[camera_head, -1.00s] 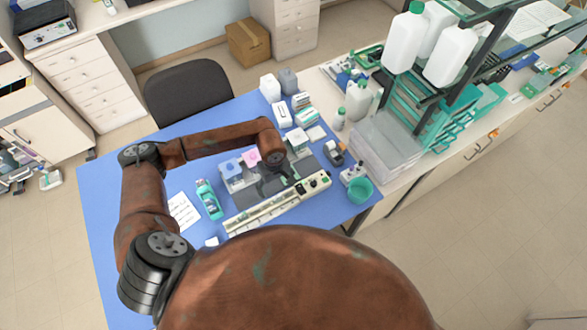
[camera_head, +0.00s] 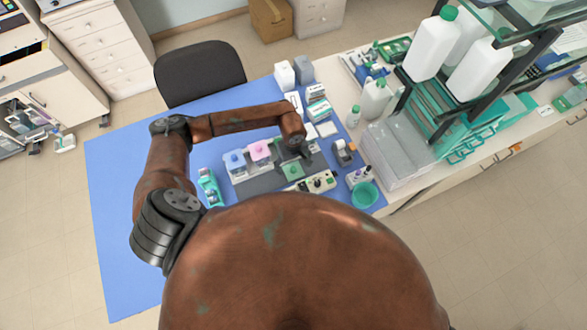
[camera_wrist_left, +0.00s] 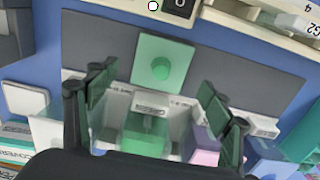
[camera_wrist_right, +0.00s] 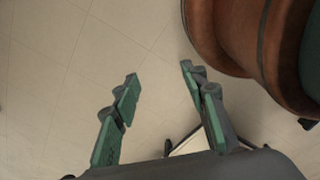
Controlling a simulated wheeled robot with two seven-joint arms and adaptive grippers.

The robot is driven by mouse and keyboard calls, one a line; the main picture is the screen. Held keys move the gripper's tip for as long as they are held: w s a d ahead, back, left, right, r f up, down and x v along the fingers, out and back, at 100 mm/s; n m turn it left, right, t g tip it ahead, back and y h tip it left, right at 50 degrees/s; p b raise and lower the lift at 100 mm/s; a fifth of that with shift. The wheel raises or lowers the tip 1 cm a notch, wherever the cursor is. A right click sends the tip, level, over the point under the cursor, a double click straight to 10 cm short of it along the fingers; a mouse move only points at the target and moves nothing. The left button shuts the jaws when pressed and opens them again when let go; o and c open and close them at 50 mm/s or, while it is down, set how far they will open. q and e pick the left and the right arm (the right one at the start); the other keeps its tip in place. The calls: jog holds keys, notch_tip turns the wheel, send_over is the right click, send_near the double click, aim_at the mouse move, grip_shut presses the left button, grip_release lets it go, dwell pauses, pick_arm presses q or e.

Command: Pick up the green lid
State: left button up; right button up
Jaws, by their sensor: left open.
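The green lid (camera_wrist_left: 161,66), a flat square with a round knob, lies on the dark grey mat (camera_wrist_left: 262,68) beside a clear jar of green liquid (camera_wrist_left: 145,135). In the head view the lid (camera_head: 293,171) shows just in front of my left gripper (camera_head: 287,152). In the left wrist view my left gripper (camera_wrist_left: 160,92) is open and empty, its fingers spread either side of the jar, with the lid beyond them. I cannot tell its exact height. My right gripper (camera_wrist_right: 160,92) is open and empty over the floor, out of the head view.
A cream device (camera_head: 318,182) lies in front of the mat, partly hidden by my body. A teal bowl (camera_head: 365,195) stands at right; a green bottle (camera_head: 209,187) stands at left.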

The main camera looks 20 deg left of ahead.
pick_arm(q)
notch_tip(320, 180, down, 2)
jog(key=shift+w+f, duration=0.1)
jog(key=shift+w, duration=0.05)
jog(key=shift+f, duration=0.25)
jog(key=shift+c, duration=1.1)
jog(key=c, duration=0.9)
pick_arm(e)
jog(key=shift+w+r, duration=0.6)
jog(key=shift+w, duration=0.25)
jog(key=shift+w, duration=0.15)
